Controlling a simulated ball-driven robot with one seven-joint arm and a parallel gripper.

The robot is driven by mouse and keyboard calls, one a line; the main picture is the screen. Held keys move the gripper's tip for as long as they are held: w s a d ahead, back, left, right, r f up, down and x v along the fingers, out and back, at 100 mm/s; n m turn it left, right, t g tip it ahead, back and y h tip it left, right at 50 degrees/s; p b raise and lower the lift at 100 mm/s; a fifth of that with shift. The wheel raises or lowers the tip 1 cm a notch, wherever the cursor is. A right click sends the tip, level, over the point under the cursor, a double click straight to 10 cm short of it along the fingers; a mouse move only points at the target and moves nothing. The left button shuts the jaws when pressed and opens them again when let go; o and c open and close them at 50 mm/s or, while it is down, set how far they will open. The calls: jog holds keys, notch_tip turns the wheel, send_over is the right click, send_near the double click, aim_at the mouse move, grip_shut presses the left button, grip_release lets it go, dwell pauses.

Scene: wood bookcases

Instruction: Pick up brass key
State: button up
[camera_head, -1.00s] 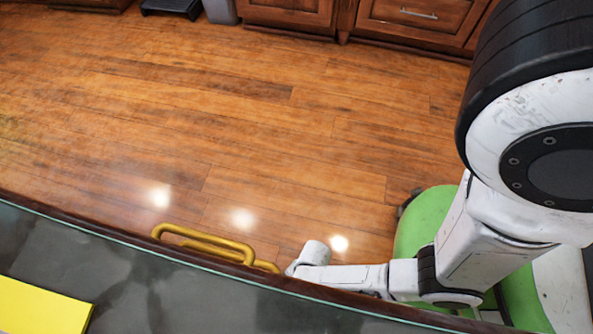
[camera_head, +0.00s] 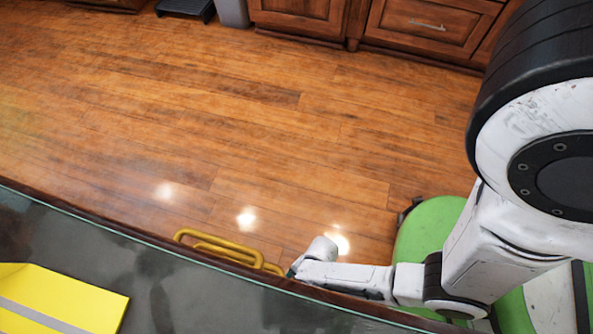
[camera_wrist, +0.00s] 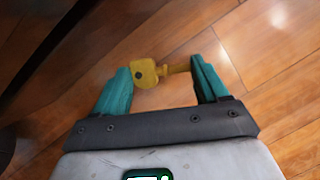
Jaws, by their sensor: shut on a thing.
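In the wrist view, the brass key (camera_wrist: 146,73) sits between the two teal fingers of my gripper (camera_wrist: 161,78). Its flat yellow head with a dark hole is against the left finger, and its narrow shaft reaches the right finger. My gripper is shut on the key and holds it with wood floor behind it. In the head view my arm reaches down beside the dark counter edge; the fingers and the key are hidden there.
A dark counter (camera_head: 190,293) with a glass edge fills the lower left, with a yellow item (camera_head: 62,300) on it. Yellow handles (camera_head: 222,246) stick out past its edge. Wooden cabinets (camera_head: 430,28) stand at the back. The wood floor (camera_head: 230,120) between is clear.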

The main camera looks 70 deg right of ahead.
jog(key=s+d, duration=0.2)
jog(key=d, duration=0.3)
jog(key=s+d+p, duration=0.1)
jog(key=s+d, duration=0.1)
jog(key=d, duration=0.2)
jog(key=s+d+p, duration=0.1)
jog(key=s+d, duration=0.2)
jog(key=d, duration=0.2)
jog(key=shift+d, duration=0.3)
